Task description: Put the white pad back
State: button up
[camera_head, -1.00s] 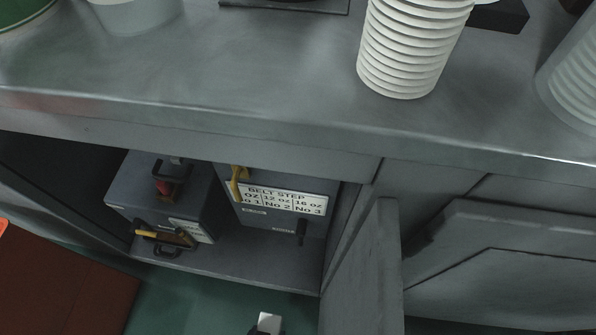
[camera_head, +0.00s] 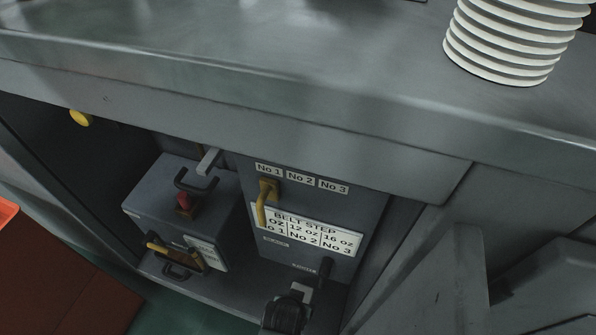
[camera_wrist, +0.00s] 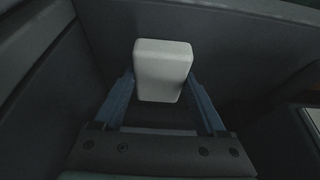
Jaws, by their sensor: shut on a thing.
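The white pad (camera_wrist: 162,68) is a small block with rounded edges, held between the two blue-grey fingers of my gripper (camera_wrist: 160,86) in the wrist view. In the head view my gripper (camera_head: 290,303) is low in the open cabinet mouth, in front of the belt step panel (camera_head: 330,211). I cannot tell whether the pad touches anything beyond the fingers.
A grey box (camera_head: 165,205) with handles and a red button stands left in the cabinet. A yellow lever (camera_head: 263,205) sticks out of the panel. The cabinet door (camera_head: 440,285) stands open at right. The counter (camera_head: 250,60) overhangs above, with stacked white cups (camera_head: 515,40).

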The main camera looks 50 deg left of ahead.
notch_tip(320, 180, down, 5)
jog(key=b, duration=0.4)
jog(key=shift+w+f, duration=0.1)
jog(key=shift+w+a, duration=0.1)
jog(key=o, duration=1.2)
jog(key=shift+o, duration=0.2)
